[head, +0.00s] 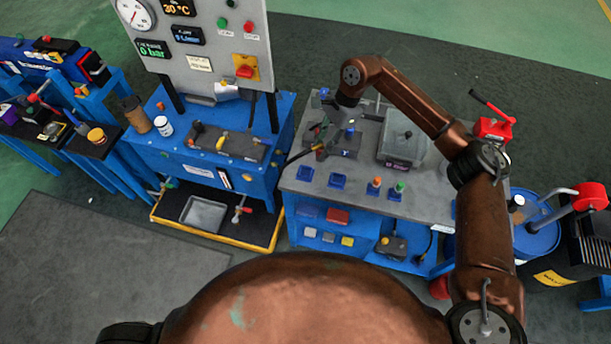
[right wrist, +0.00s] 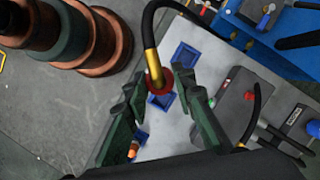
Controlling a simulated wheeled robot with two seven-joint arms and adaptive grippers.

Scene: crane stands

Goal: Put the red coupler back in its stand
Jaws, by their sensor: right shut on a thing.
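My right gripper (head: 322,142) is over the grey bench top in the head view; it also shows in the right wrist view (right wrist: 160,92). Its two fingers are shut on the red coupler (right wrist: 158,84), a red ring with a brass fitting and a black hose. The coupler appears above the bench, overlapping the edge of one blue stand (right wrist: 163,102) in the wrist view; its exact height is unclear. Two empty blue stands (head: 305,173) and (head: 338,180) are at the bench front. Beside them are stands with an orange coupler (head: 375,184) and a green coupler (head: 398,188). My left gripper is out of view.
A dark box with a label (head: 345,141) and a grey case (head: 402,140) stand behind the stands. A gauge panel (head: 200,45) rises over a blue bench on the left.

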